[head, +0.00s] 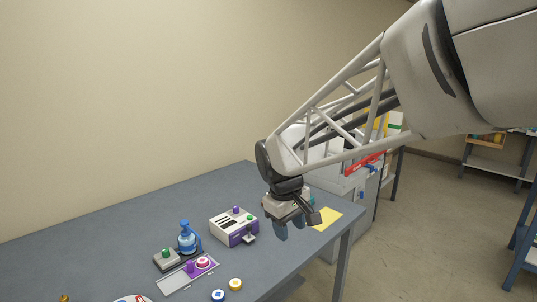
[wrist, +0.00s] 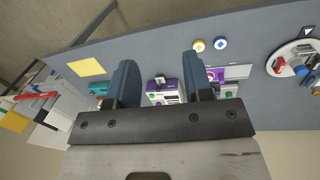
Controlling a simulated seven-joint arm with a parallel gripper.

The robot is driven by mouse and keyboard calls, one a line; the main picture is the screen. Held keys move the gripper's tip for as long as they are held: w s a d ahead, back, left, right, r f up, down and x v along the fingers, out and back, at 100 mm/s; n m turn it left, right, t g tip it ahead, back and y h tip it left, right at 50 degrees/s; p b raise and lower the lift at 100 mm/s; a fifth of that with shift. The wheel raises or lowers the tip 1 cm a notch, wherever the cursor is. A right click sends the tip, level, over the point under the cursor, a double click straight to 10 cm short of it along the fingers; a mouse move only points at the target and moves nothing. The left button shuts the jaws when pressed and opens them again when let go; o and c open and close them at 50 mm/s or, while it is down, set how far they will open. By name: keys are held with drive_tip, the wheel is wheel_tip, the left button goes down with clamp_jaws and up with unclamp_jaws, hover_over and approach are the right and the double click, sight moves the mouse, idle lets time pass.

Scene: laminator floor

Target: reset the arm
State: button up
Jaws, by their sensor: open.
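My gripper (head: 296,222) hangs over the right end of the blue-grey table (head: 120,232), pointing down. In the wrist view my gripper (wrist: 157,85) has its two dark fingers wide apart, with nothing between them but the view of the table below. A white and purple device (head: 233,226) stands on the table just left of my gripper in the head view. It also shows beyond and between the fingers in the wrist view (wrist: 162,97). My arm reaches in from the upper right.
A yellow sheet (head: 327,218) lies at the table's right end. Shelving (head: 497,160) stands across the floor.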

drive_tip(key=s+d+m, duration=0.2)
drive_tip(key=s+d, duration=0.2)
drive_tip(key=s, duration=0.3)
drive_tip(key=s+d+f+m+t+y, duration=0.1)
drive_tip(key=s+d+m, duration=0.2)
drive_tip(key=s+d, duration=0.2)
drive_tip(key=s+d+m, duration=0.2)
drive_tip(key=s+d, duration=0.2)
drive_tip(key=s, duration=0.7)
drive_tip(key=shift+s+d+f+m+t, duration=0.15)
drive_tip(key=shift+d+f+m+t, duration=0.1)
drive_tip(key=shift+f+m+t, duration=0.15)
idle(1.5)
